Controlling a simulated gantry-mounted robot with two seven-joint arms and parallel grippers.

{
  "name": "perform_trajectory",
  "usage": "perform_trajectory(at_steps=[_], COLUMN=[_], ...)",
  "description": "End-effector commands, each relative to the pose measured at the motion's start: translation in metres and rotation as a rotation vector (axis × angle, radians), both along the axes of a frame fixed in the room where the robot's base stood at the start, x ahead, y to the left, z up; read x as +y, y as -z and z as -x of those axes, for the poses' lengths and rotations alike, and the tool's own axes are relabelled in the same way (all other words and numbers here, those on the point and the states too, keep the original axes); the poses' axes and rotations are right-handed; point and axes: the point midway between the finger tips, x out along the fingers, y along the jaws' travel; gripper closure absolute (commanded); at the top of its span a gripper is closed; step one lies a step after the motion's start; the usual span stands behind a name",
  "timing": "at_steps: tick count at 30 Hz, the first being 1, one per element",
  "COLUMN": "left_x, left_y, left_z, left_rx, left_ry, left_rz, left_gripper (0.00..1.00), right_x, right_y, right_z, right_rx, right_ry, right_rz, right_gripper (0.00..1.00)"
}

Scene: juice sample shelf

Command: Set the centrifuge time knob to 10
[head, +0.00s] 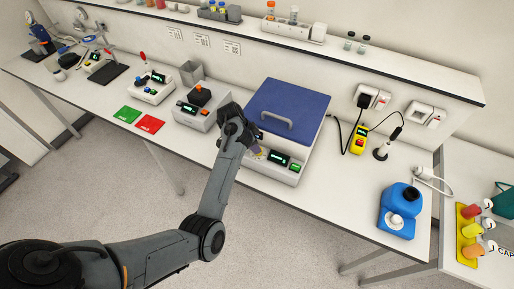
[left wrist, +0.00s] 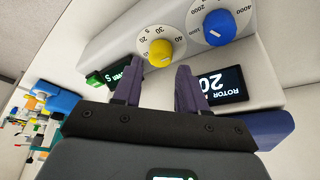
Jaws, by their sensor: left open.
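The centrifuge (head: 312,138) is a white box with a closed blue lid, standing on the bench. In the left wrist view its panel shows a yellow knob (left wrist: 160,55) on a white dial with 20, 30 and 40 readable; the picture is turned, and the exact setting is hard to read. A blue knob (left wrist: 218,27) with 1000, 2000 and 4000 on its dial sits beside it. My left gripper (head: 256,149) is over the centrifuge's front panel. In the wrist view its purple fingers (left wrist: 158,88) are apart, empty, and appear short of the yellow knob. My right gripper is not seen.
A dark display (left wrist: 222,86) reading "ROTOR" shows on the panel. A grey instrument with an orange knob (head: 202,114) stands left of the centrifuge. The bench front by the centrifuge is clear.

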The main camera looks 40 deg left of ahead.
Motion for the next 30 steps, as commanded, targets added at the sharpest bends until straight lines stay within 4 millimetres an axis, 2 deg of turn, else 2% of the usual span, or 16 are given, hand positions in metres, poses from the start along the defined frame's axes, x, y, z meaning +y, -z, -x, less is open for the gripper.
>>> perform_trajectory(at_steps=[3, 9, 20, 27, 30], left_x=[-0.004, -0.006, -0.007, -0.007, -0.007], left_y=[0.015, 0.028, 0.031, 0.031, 0.031], left_z=[-0.005, -0.01, -0.011, -0.011, -0.01], left_rx=[0.001, 0.001, 0.0, 0.0, 0.001], left_ry=[0.0, -0.001, 0.0, 0.0, -0.001], left_rz=[0.004, 0.001, 0.001, 0.001, 0.001], left_gripper=[0.58, 0.58, 0.58, 0.95, 0.97], right_x=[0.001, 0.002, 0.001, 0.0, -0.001], right_y=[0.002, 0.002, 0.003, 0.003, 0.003], right_z=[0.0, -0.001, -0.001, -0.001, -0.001], right_rx=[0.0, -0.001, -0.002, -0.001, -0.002], right_ry=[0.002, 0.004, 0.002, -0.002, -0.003], right_rz=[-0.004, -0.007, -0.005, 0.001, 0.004], right_gripper=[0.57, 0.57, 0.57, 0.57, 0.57])
